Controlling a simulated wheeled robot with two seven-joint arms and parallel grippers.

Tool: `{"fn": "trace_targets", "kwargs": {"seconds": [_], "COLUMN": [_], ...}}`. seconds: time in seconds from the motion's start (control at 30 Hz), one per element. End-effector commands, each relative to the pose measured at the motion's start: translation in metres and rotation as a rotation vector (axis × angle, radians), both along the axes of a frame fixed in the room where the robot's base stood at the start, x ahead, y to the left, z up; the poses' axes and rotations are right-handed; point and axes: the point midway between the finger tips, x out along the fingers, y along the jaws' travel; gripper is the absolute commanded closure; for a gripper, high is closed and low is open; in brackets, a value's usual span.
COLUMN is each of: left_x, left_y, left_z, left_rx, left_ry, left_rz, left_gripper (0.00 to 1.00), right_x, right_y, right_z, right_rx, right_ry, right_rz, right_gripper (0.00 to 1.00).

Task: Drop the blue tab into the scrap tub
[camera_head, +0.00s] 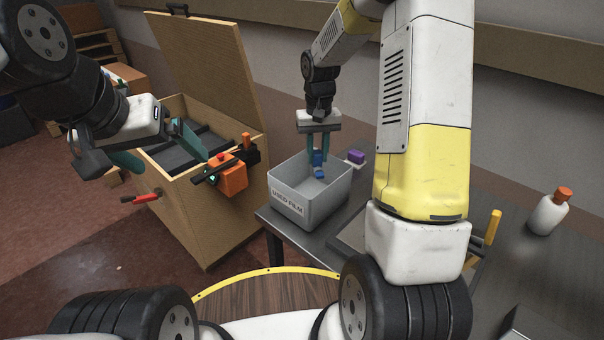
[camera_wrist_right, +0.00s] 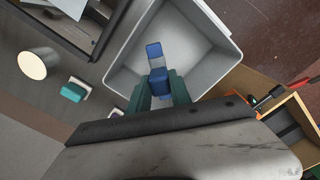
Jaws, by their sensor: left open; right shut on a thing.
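The scrap tub (camera_head: 305,205) is a grey open bin with a "USED FILM" label, standing on the dark table's left end. My right gripper (camera_head: 318,158) points down over the tub, shut on the blue tab (camera_head: 319,172). In the right wrist view the blue tab (camera_wrist_right: 154,52) sticks out beyond the teal fingers, with the tub (camera_wrist_right: 221,55) around it in the picture. I cannot tell exactly how high the tab is above the tub's floor. My left gripper (camera_head: 168,150) is open and empty beside the wooden chest at the left.
The wooden chest (camera_head: 215,225) stands open left of the tub, with an orange device (camera_head: 232,177) on its edge. A purple block (camera_head: 356,156) sits just right of the tub. A white bottle with an orange cap (camera_head: 549,213) stands at the table's right.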

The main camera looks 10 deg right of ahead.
Motion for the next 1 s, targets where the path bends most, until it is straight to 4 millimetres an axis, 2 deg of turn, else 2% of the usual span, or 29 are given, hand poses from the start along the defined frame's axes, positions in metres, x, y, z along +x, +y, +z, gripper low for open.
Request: {"fn": "trace_targets", "kwargs": {"seconds": [0.17, 0.47, 0.5, 0.6, 0.87, 1.0], "left_x": [0.0001, 0.0001, 0.0001, 0.0001, 0.0001, 0.0001], "left_y": [0.0000, 0.0000, 0.0000, 0.0000, 0.0000, 0.0000], "left_z": [-0.0001, -0.0001, -0.0001, -0.0001, 0.0000, -0.0001], "left_rx": [0.000, 0.000, 0.000, 0.000, 0.000, 0.000], "left_ry": [0.000, 0.000, 0.000, 0.000, 0.000, 0.000], "left_rz": [0.000, 0.000, 0.000, 0.000, 0.000, 0.000], "left_gripper": [0.06, 0.06, 0.06, 0.06, 0.06, 0.06], "right_x": [-0.0001, -0.0001, -0.0001, -0.0001, -0.0001, 0.0008], "right_y": [-0.0001, -0.0001, -0.0001, -0.0001, -0.0001, 0.0000], "right_z": [-0.0114, -0.0131, -0.0131, -0.0130, -0.0129, -0.0053], "right_rx": [0.000, 0.000, 0.000, 0.000, 0.000, 0.000], "right_ry": [0.000, 0.000, 0.000, 0.000, 0.000, -0.004], "right_rz": [0.000, 0.000, 0.000, 0.000, 0.000, 0.000], "right_gripper": [1.00, 1.00, 0.69, 0.50, 0.50, 0.50]}}
